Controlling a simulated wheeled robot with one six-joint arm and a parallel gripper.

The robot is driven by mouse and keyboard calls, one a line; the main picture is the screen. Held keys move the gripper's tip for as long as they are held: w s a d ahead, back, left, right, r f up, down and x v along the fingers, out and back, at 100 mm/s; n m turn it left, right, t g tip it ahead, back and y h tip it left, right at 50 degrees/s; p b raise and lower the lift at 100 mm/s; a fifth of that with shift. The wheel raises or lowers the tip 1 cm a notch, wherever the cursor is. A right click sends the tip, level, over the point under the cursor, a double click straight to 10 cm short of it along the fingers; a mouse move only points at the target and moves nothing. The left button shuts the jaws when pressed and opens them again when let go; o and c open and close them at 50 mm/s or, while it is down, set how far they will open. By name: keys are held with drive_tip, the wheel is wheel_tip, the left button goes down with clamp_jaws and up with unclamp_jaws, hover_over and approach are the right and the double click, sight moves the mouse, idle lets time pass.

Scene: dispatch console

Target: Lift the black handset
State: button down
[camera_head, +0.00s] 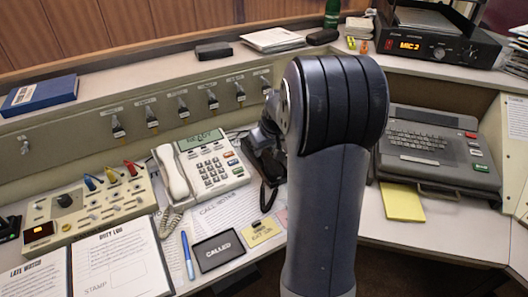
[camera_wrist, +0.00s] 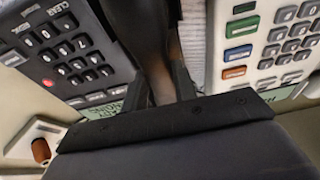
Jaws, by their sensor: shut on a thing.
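The black handset (camera_wrist: 143,30) runs up the middle of the wrist view. My gripper (camera_wrist: 160,88) is shut on it, with a finger on each side. A dark phone base with a keypad (camera_wrist: 68,55) is to the left of the handset in that view. In the head view, the dark phone (camera_head: 268,196) is mostly hidden behind my arm, right of the cream phone. My gripper is at the dark phone there, largely covered by my arm. I cannot tell whether the handset is clear of its cradle.
The cream phone (camera_head: 213,162) with its own handset (camera_head: 172,172) stands close on the left; its keys also show in the wrist view (camera_wrist: 275,45). A grey keyboard machine (camera_head: 430,145) is to the right. A "CALLED" pad (camera_head: 219,250) and papers lie in front.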

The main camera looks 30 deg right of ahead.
sight(265, 150)
wheel_tip(265, 150, up, 15)
drive_tip(key=p, duration=0.5)
drive_tip(key=shift+p, duration=0.4)
